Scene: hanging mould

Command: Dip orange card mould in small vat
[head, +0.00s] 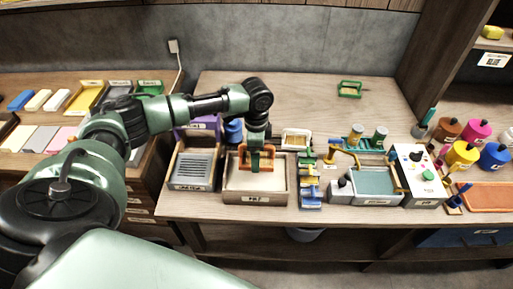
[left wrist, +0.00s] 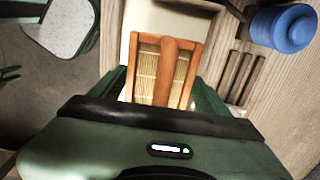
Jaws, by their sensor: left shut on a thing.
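The orange card mould (head: 269,155) is a small orange frame. In the left wrist view the mould (left wrist: 147,72) shows a pale slatted screen and an orange bar down its middle. My left gripper (head: 255,158) is shut on it and holds it over the back part of a wooden vat (head: 232,198) with pale cream contents. The vat's front label seems to read "VAT". The mould looks upright or tilted; I cannot tell whether its lower edge touches the contents. My right gripper is in neither view.
A slatted grey rack box (head: 193,168) stands left of the vat. Blue and yellow tools (head: 311,185) lie close on its right, then a teal-topped tray (head: 375,183). A small white tray (head: 296,138) sits behind. The back of the bench is mostly clear.

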